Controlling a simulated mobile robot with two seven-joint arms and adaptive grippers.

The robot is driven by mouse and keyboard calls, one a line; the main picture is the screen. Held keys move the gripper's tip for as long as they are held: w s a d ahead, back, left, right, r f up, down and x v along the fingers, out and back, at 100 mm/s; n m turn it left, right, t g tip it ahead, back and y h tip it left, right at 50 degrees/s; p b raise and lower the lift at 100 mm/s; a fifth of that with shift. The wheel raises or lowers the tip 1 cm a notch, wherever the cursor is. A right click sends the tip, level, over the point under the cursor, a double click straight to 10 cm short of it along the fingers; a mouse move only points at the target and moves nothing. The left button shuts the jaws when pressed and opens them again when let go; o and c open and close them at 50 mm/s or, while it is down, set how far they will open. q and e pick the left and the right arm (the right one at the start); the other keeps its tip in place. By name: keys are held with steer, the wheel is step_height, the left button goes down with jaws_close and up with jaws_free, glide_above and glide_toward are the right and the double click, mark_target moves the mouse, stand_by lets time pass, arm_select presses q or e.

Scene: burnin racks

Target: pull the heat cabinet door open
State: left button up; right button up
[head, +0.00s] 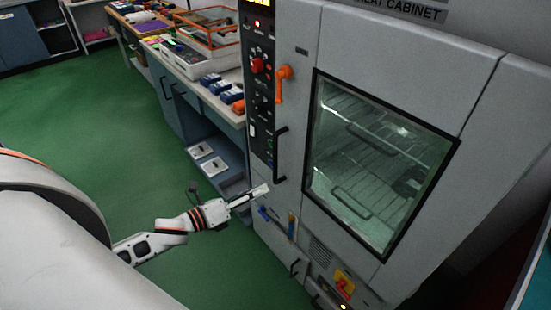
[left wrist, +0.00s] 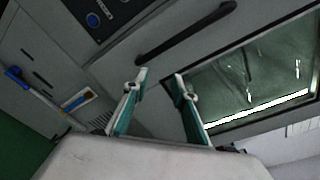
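The heat cabinet (head: 405,45) is a tall grey unit, and its door (head: 313,222) looks shut. The door has a dark-framed window (head: 375,165) with wire shelves behind it. A black bar handle (head: 279,155) stands upright at the door's left edge; it also shows in the left wrist view (left wrist: 187,32), beyond the fingertips. My left gripper (head: 262,191) is just below and left of the handle's lower end in the head view. In the left wrist view its two fingers (left wrist: 161,80) are apart with nothing between them. My right gripper is not in view.
An orange lever (head: 283,84) sits above the handle, beside a dark control panel (head: 262,95). A workbench (head: 190,75) with trays and blue boxes (head: 221,87) adjoins the cabinet's left side. The green floor (head: 90,110) at left is clear.

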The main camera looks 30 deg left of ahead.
arm_select(q)
steer(key=shift+w+a+r+m+h, duration=1.65)
steer(key=shift+r+m, duration=1.75)
steer(key=shift+m, duration=2.1)
steer(key=shift+y, duration=0.25)
steer(key=shift+d+f+p+x, duration=0.1)
steer(key=shift+f+p+x, duration=0.1)
steer(key=shift+x, duration=1.75)
steer(key=shift+d+f+p+x, duration=0.1)
steer(key=shift+d+p+x, duration=0.05)
steer(key=shift+x, duration=1.75)
steer(key=shift+s, duration=0.15)
jaws_close()
